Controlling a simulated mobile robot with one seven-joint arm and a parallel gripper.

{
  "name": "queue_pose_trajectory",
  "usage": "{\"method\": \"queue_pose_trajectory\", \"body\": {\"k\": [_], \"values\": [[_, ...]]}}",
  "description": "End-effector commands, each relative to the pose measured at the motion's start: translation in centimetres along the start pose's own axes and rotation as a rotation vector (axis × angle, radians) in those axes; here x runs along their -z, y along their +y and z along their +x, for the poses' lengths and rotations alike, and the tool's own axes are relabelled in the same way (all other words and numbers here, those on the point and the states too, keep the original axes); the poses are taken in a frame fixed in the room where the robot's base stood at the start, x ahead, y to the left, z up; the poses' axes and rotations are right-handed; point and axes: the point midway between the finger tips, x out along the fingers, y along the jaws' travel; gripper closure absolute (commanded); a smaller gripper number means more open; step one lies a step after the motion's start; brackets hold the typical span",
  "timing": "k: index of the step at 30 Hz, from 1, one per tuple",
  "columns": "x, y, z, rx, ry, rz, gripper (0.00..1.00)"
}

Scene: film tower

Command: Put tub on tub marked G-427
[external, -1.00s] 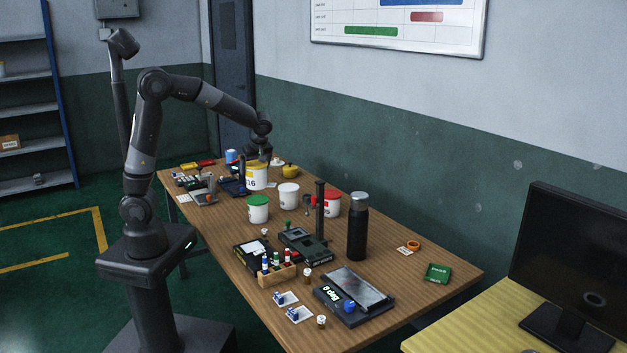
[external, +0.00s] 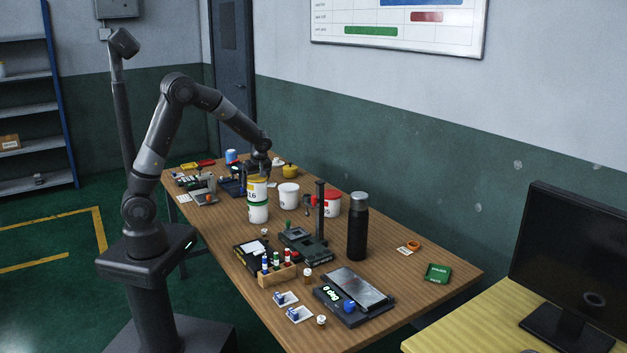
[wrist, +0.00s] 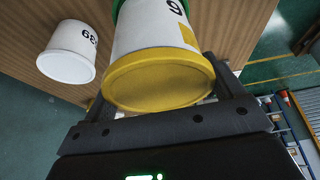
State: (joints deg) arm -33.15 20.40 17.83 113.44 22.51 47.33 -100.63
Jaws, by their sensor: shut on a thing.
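My gripper (external: 258,173) is shut on a white tub with a yellow lid (external: 257,190), whose visible marking ends in 16. In the wrist view this tub (wrist: 158,70) sits upright between the fingers. Directly below it is a white tub with a green lid (external: 258,213), standing on the table; its marking is not readable. The two look lined up, and I cannot tell whether they touch. A plain white tub (external: 289,196) stands to the right; it also shows in the wrist view (wrist: 68,55). A red-lidded tub (external: 332,206) stands further right. I cannot read G-427 anywhere.
A black stand with an upright post (external: 320,215) and a black flask (external: 358,230) stand to the right. A wooden rack of small bottles (external: 277,273) and a scale (external: 352,297) are nearer. A yellow pot (external: 290,171) stands behind.

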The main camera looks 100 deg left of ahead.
Motion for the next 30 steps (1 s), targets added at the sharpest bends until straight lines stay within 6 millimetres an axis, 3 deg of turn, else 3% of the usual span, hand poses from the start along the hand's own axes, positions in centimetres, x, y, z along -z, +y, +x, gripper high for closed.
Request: {"method": "queue_pose_trajectory", "body": {"k": [7,8,12,23,30], "values": [[-0.1,0.0,0.2,-0.001,0.0,0.0,0.51],[-0.2,0.0,0.2,-0.001,0.0,0.001,0.13],[-0.1,0.0,0.2,-0.001,-0.001,0.0,0.01],[0.0,0.1,-0.6,-0.002,0.0,0.0,0.0],[-0.1,0.1,-5.2,-0.006,-0.001,0.0,0.0]]}}
